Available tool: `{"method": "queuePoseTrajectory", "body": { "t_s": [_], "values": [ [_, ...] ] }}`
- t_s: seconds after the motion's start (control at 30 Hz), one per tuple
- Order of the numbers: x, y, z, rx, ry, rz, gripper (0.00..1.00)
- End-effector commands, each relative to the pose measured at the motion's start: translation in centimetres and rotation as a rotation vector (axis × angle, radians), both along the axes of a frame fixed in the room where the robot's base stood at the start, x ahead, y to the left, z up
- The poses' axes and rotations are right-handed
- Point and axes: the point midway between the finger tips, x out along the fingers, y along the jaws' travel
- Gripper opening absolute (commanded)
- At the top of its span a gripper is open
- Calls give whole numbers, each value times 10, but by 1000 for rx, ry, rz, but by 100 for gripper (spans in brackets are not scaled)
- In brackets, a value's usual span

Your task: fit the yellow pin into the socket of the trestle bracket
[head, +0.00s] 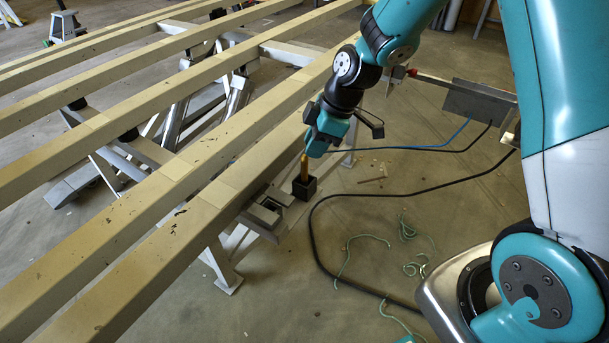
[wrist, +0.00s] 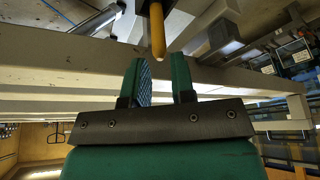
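The yellow pin (head: 304,166) stands upright in a small black block (head: 304,188) beside the trestle's end. In the wrist view the pin (wrist: 157,34) shows its rounded free end pointing toward my fingers. My gripper (head: 314,150) is just above and to the right of the pin in the head view. In the wrist view the two green fingers of my gripper (wrist: 158,65) are apart, with nothing between them; the pin's end lies just ahead of the gap. The grey metal trestle bracket (head: 265,216) sits left of the block, with a dark rectangular opening.
Long pale beams (head: 150,215) run across the left, resting on grey trestles. A black cable (head: 312,235) and green cord scraps (head: 408,232) lie on the concrete floor. A grey box (head: 480,102) on a post stands behind my arm. Open floor lies right of the bracket.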

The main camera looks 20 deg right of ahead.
Motion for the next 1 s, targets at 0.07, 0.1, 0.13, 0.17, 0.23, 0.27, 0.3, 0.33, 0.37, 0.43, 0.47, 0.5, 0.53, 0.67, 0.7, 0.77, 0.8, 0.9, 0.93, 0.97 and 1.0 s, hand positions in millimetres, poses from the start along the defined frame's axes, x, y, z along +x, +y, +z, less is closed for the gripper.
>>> {"method": "queuePoseTrajectory", "body": {
  "t_s": [0.07,0.1,0.13,0.17,0.23,0.27,0.3,0.33,0.37,0.43,0.47,0.5,0.53,0.67,0.7,0.77,0.8,0.9,0.93,0.97,1.0],
  "values": [
    [1,4,-11,0,1,0,24],
    [2,6,-14,-1,1,0,24],
    [2,6,-16,-1,1,0,24],
    [2,7,-17,0,0,0,24],
    [3,8,-20,0,0,0,24],
    [3,9,-23,0,0,-1,24],
    [4,11,-28,0,2,0,24],
    [4,13,-32,0,3,0,24],
    [5,15,-36,0,3,0,24],
    [7,19,-47,0,4,2,24],
    [8,21,-51,1,3,0,24],
    [9,23,-56,1,2,0,24],
    [9,24,-59,1,2,0,24],
    [10,26,-66,0,-1,-1,24],
    [10,27,-66,0,-1,-1,24],
    [11,27,-66,1,-1,-1,24],
    [10,26,-66,0,-1,-1,24],
    [10,26,-66,0,-1,-1,14],
    [10,26,-66,0,-1,-1,8],
    [10,26,-66,0,-1,-1,1],
    [10,26,-65,0,-1,-1,0]
  ]
}}
